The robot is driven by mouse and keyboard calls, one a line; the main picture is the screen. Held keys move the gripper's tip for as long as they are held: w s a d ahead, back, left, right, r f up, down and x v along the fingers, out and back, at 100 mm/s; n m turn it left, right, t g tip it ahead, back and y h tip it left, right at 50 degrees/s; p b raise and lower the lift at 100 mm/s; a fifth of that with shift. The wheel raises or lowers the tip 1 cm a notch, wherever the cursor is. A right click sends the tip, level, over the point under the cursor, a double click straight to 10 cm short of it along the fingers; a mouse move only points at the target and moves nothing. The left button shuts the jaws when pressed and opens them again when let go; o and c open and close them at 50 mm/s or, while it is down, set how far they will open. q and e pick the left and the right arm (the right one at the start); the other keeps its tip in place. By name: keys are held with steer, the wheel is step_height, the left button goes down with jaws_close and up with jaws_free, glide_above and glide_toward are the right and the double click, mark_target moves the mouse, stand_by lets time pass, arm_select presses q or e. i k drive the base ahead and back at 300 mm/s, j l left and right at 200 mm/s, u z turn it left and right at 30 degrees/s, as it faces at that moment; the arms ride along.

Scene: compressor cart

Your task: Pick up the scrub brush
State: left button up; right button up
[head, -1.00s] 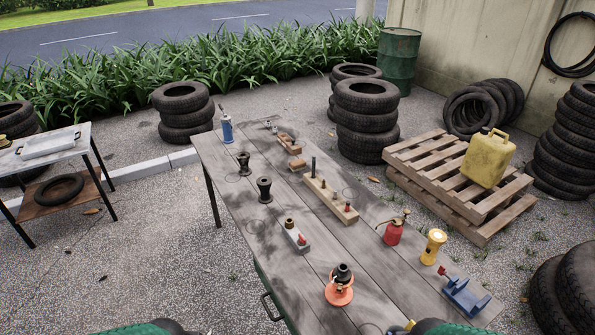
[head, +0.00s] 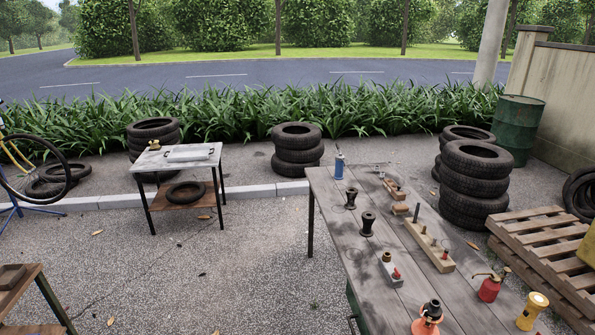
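The scrub brush cannot be picked out for sure. A small tan-brown block (head: 400,209) that may be the brush lies on the long grey plank table (head: 385,270), towards its far end. A longer brown wooden piece (head: 395,191) lies just beyond it and could also be it. Both are too small to make out bristles. Neither of my grippers shows in the head view.
A blue spray can (head: 339,166), two black spools (head: 367,224), a wooden peg block (head: 430,246), a red oil can (head: 490,288) and a yellow flashlight (head: 532,311) share the table. Tyre stacks (head: 297,150) and a pallet (head: 545,250) stand around it.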

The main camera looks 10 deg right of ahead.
mark_target(402, 208)
steer(key=i+l, duration=0.15)
steer(key=i, duration=0.6)
steer(key=i+l, duration=0.15)
steer(key=i, duration=0.55)
steer(key=i+l, duration=0.1)
steer(key=i, duration=0.65)
steer(key=i+j+z, duration=0.2)
steer(key=i, duration=0.3)
steer(key=i+z, duration=0.25)
steer(key=i, duration=0.25)
steer(key=i+j+z, duration=0.2)
steer(key=i+j, duration=0.15)
steer(key=i, duration=0.15)
steer(key=i+j+z, duration=0.2)
steer(key=i+j, duration=0.15)
steer(key=i+z, duration=0.1)
steer(key=z, duration=0.7)
